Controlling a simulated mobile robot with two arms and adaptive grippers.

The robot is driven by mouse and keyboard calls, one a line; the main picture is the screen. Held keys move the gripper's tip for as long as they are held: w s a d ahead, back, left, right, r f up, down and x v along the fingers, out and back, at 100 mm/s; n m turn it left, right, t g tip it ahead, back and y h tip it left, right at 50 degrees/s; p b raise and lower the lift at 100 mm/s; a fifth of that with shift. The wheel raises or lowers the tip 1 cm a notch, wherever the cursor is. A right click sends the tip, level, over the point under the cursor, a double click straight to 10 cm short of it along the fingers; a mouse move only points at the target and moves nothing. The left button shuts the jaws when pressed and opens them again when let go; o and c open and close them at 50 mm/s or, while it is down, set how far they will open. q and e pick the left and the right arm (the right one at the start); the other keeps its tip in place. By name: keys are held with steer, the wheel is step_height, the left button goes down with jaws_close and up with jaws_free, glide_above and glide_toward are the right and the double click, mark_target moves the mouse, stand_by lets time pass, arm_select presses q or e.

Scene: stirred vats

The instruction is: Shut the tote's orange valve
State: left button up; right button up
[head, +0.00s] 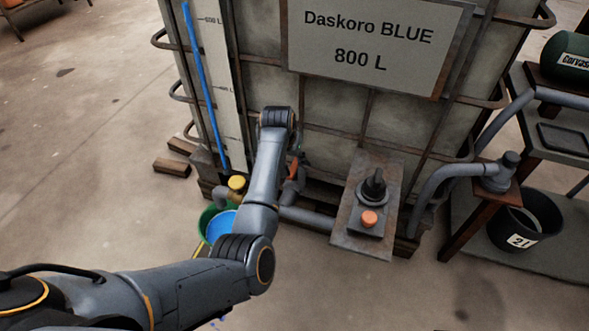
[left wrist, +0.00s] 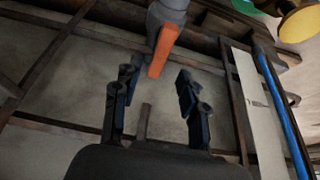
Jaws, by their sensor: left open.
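The tote (head: 330,110) is a grey caged tank with a sign reading "Daskoro BLUE 800 L". Its orange valve handle (head: 293,168) shows as a small piece just right of my left forearm in the head view; my arm hides part of it. In the left wrist view the orange handle (left wrist: 163,48) sticks out from a grey pipe fitting. My left gripper (left wrist: 159,72) is open and empty, its fingertips just short of the handle's free end, one to each side in the picture. In the head view the gripper itself is hidden behind my arm. My right gripper is not in view.
A green bucket (head: 205,222) with blue liquid stands below a yellow-capped outlet (head: 237,183). A control box (head: 350,205) with a black knob and an orange button stands right of my arm. A shelf (head: 575,140) and a black bucket (head: 525,228) are at right.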

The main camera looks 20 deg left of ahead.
mark_target(294, 165)
arm_select(q)
steer(key=b+x, duration=0.1)
steer(key=x, duration=0.2)
steer(key=shift+f, duration=0.1)
steer(key=shift+b+x, duration=0.5)
steer(key=shift+x, duration=0.3)
steer(key=shift+b+x, duration=0.45)
steer(key=shift+x, duration=0.7)
steer(key=shift+w+f, duration=0.1)
steer(key=shift+f, duration=0.05)
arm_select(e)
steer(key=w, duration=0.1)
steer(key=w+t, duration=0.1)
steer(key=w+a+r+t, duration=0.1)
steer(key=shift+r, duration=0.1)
arm_select(q)
steer(key=shift+c, duration=0.3)
jaws_close()
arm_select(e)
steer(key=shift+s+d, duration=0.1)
